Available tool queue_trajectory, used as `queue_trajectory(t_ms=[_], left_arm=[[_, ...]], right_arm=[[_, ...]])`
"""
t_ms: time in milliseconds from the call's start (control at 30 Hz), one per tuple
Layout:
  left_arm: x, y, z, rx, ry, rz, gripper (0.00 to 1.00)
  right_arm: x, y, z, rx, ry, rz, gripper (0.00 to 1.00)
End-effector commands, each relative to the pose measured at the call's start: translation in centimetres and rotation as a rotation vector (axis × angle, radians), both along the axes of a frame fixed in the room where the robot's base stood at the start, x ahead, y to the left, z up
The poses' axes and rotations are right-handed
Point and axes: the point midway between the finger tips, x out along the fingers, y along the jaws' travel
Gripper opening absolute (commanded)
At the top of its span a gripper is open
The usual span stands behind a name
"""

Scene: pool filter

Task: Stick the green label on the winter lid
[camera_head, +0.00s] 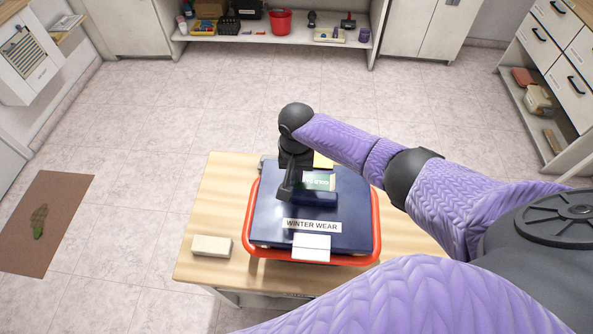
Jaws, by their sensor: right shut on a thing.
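The winter lid (267,213) is a dark blue panel in a red-orange tray (376,222) on the wooden table. A white strip reading "WINTER WEAR" (312,225) is on its front part. The green label (318,181), green with a pale edge, shows over the lid's rear half, just right of my right gripper (288,188). My right gripper points down over the lid and is shut on the green label; its fingertips are partly hidden. I cannot tell whether the label touches the lid. My left gripper is out of view.
A cream block (211,246) lies on the table (205,215) left of the tray. A white piece (311,248) lies at the lid's front edge. A brown mat (45,215) is on the floor at left. A shelf with a red bucket (280,21) stands behind.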

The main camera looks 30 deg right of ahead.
Motion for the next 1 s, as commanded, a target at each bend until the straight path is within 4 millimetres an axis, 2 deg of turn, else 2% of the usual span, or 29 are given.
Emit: queue_trajectory(t_ms=[467,600,700,900,1000], left_arm=[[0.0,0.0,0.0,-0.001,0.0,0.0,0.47],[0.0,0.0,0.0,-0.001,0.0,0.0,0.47],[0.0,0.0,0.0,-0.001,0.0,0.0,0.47],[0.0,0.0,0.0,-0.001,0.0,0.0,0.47],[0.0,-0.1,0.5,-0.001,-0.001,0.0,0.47]], right_arm=[[-0.1,0.0,-0.1,-0.001,0.004,0.0,0.0],[-0.1,0.0,-0.1,-0.001,0.004,0.0,0.29],[-0.1,0.0,-0.1,-0.001,0.003,0.0,0.47],[-0.1,0.0,0.0,-0.001,0.003,0.0,0.47],[0.0,0.0,1.1,0.0,0.001,0.0,0.47]])
